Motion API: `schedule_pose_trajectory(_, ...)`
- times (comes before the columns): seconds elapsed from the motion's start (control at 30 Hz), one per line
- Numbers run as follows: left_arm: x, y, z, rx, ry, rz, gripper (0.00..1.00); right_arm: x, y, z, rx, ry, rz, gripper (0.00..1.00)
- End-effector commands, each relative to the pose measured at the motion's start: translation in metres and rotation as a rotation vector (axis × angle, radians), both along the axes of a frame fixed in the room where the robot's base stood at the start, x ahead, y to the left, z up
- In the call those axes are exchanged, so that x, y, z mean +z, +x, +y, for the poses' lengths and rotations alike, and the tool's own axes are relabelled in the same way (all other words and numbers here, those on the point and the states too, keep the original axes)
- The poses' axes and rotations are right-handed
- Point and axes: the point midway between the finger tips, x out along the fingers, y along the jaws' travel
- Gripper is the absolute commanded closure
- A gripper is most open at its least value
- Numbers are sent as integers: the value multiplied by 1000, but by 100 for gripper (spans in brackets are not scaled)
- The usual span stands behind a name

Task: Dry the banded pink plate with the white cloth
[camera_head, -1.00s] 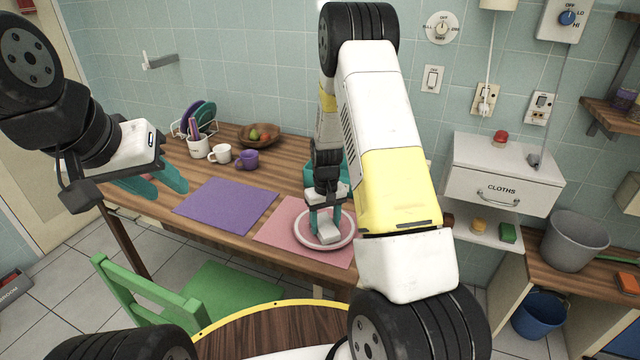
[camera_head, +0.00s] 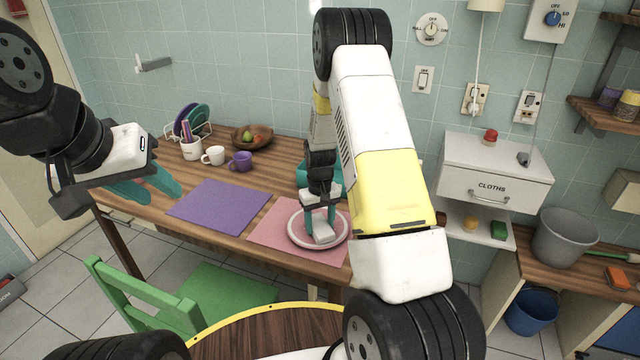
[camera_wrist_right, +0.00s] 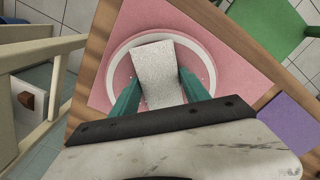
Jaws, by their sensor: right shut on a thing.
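The banded pink plate (camera_head: 294,237) lies flat on a pink mat, with a pale rim; it also shows in the right wrist view (camera_wrist_right: 119,70). A few small specks show on its right side there. My right gripper (camera_head: 321,226) points down over the plate and is shut on the white cloth (camera_head: 323,238). In the right wrist view the cloth (camera_wrist_right: 158,72) is a pale block between the teal fingers, over the plate's middle and covering part of it. My left gripper (camera_head: 160,192) is open and empty, left of the purple mat.
The pink mat (camera_head: 270,232) and purple mat (camera_head: 215,206) lie on the wooden table. Behind are a white mug (camera_head: 213,156), purple mug (camera_head: 240,162), fruit bowl (camera_head: 257,137) and dish rack (camera_head: 200,128). A cloths drawer (camera_head: 490,188) is at right; a green chair (camera_head: 150,300) stands in front.

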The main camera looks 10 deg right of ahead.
Motion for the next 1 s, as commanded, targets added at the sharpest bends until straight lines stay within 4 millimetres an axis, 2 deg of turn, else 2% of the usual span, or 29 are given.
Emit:
schedule_pose_trajectory(0.07,0,0,0,0,0,0,64,0,0,-1,1,0,1,84)
schedule_pose_trajectory(0.17,0,0,0,0,0,-1,64,18,2,-1,1,1,-4,84)
schedule_pose_trajectory(0.7,0,0,0,0,0,0,64,66,2,-5,-2,0,-2,84)
schedule_pose_trajectory(1.0,0,0,0,0,0,0,64,80,2,-6,-2,0,0,84)
